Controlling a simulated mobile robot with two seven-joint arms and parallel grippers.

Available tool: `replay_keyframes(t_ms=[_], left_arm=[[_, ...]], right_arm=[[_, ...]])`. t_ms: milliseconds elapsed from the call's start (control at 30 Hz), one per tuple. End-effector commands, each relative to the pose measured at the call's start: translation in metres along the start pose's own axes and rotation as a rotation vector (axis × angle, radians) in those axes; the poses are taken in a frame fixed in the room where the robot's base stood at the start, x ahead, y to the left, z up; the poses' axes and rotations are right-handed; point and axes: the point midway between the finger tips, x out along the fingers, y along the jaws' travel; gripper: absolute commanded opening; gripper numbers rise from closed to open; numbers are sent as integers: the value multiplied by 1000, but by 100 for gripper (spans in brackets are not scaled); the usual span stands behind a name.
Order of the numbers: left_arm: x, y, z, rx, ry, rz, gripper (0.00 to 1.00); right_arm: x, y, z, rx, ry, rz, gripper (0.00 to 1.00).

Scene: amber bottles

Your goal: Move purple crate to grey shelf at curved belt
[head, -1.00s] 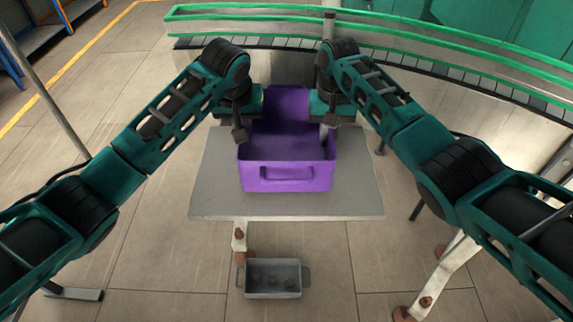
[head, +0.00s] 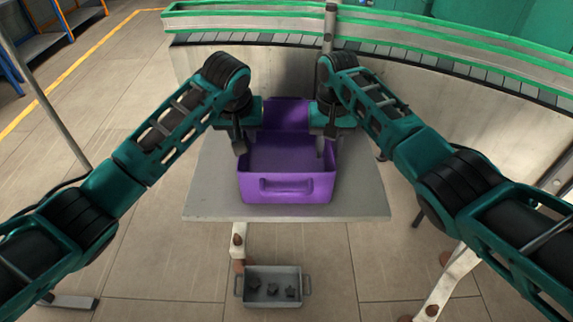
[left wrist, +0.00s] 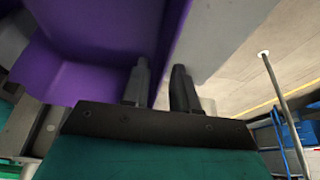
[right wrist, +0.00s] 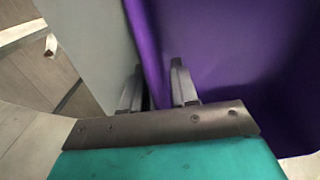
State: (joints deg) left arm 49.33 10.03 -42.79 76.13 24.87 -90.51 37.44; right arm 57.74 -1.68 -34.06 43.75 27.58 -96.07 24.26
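The purple crate (head: 288,189) is upright over the middle of the grey shelf (head: 212,190), in front of the curved belt (head: 450,75). It looks empty. I cannot tell whether its base touches the shelf. My left gripper (head: 240,142) is at the crate's left wall; in the left wrist view its fingers (left wrist: 161,85) straddle that purple wall (left wrist: 100,55), closed on it. My right gripper (head: 325,142) is at the right wall; in the right wrist view its fingers (right wrist: 157,88) straddle that wall (right wrist: 215,45), closed on it.
A small grey bin (head: 273,299) with a few dark parts sits low in front of the shelf. A post (head: 329,35) stands at the belt behind the crate. Bare shelf shows on both sides of the crate. Open floor (head: 140,240) lies to the left.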

Motion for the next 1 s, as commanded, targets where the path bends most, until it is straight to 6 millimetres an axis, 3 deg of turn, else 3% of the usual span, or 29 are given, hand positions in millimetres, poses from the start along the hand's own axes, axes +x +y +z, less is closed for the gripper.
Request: replay_keyframes(t_ms=[367, 467, 800, 1000], left_arm=[[-6, 0, -1, 1, 2, 2, 34], [-18, 1, -1, 0, 4, 3, 34], [-89, 1, -1, 1, 4, 3, 34], [-114, 0, -1, 0, 2, 1, 34]], right_arm=[[0, 0, 0, 0, 0, 0, 34], [0, 0, 0, 0, 0, 0, 34], [0, 0, 0, 0, 0, 0, 34], [0, 0, 0, 0, 0, 0, 34]])
